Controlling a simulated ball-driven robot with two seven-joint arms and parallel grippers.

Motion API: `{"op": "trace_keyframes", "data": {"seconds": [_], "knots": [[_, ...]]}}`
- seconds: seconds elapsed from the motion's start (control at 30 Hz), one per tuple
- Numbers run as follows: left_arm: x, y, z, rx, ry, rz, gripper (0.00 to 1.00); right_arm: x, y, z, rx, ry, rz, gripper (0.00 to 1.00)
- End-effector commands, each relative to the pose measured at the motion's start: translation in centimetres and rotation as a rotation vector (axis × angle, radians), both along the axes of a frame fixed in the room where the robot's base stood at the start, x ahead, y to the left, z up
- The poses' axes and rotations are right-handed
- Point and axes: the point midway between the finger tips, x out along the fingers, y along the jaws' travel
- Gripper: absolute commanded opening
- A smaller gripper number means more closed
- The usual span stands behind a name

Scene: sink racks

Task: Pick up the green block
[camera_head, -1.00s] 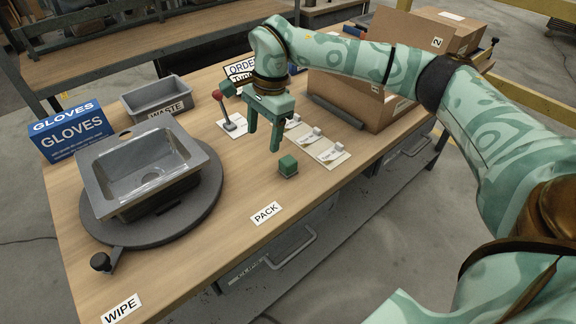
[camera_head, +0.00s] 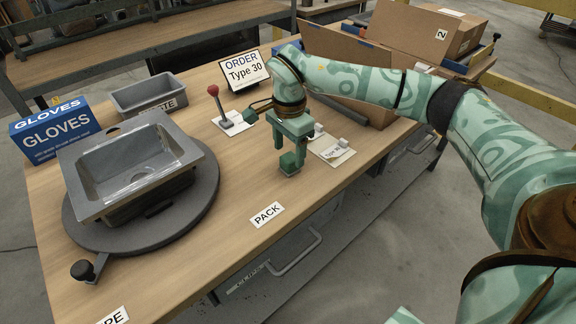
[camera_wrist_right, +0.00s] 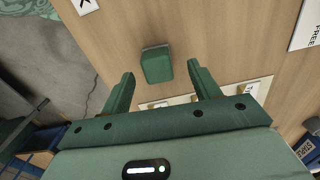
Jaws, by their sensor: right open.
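The green block (camera_head: 288,163) sits on the wooden table, behind the PACK label. My right gripper (camera_head: 289,158) is above it with its fingers pointing down, partly covering it. The right wrist view also shows the block (camera_wrist_right: 157,66), just beyond and between the fingertips of my open, empty right gripper (camera_wrist_right: 160,72). No contact between the fingers and the block is visible. My left gripper is not in view.
A grey sink (camera_head: 88,191) rests on a dark round turntable (camera_head: 200,204) at left. Behind are a grey waste bin (camera_head: 150,97), a blue gloves box (camera_head: 55,131), a red-knobbed lever (camera_head: 219,107) and an order screen (camera_head: 245,70). Cardboard boxes (camera_head: 345,50) stand back right.

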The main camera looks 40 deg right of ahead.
Motion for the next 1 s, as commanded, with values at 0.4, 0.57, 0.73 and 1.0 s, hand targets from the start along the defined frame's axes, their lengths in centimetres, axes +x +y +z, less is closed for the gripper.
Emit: {"op": "trace_keyframes", "data": {"seconds": [0.4, 0.57, 0.73, 1.0], "knots": [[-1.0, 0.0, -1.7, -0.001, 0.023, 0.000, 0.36, -0.4, 0.0, -3.8, -0.001, 0.002, 0.000, 0.62], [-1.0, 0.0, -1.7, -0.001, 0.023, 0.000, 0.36, -0.4, 0.0, -3.8, -0.001, 0.002, 0.000, 0.23], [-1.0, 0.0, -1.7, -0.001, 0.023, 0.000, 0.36, -0.4, 0.0, -3.8, -0.001, 0.003, 0.000, 0.13], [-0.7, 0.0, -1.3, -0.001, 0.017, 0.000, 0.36, -0.4, 0.0, -3.0, -0.001, 0.001, 0.000, 0.13]]}}
